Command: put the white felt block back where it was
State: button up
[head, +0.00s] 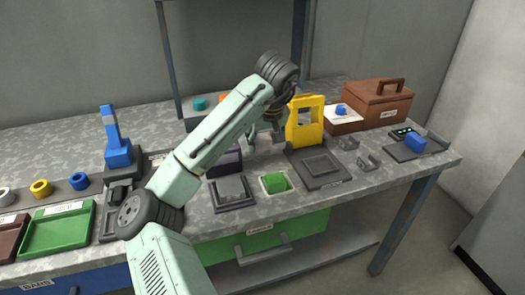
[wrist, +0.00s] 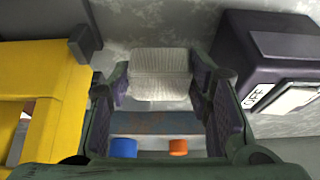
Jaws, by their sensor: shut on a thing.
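The white felt block (wrist: 160,75) is pale and textured. In the wrist view it sits between the two fingers of my gripper (wrist: 160,88), which is shut on it. In the head view my gripper (head: 268,122) is over the back half of the bench, just left of the yellow frame; the block cannot be made out clearly there. The spot the block came from cannot be told from these frames.
The yellow frame (head: 305,121) stands close on the right; it also shows in the wrist view (wrist: 45,85). A dark purple box (wrist: 265,55) stands on the other side.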

aim_at(264, 147)
jog(key=shift+f, duration=1.9)
jog(key=shift+f, duration=0.2)
jog(key=o, duration=1)
jog(key=v, duration=1.2)
jog(key=shift+r, duration=0.25)
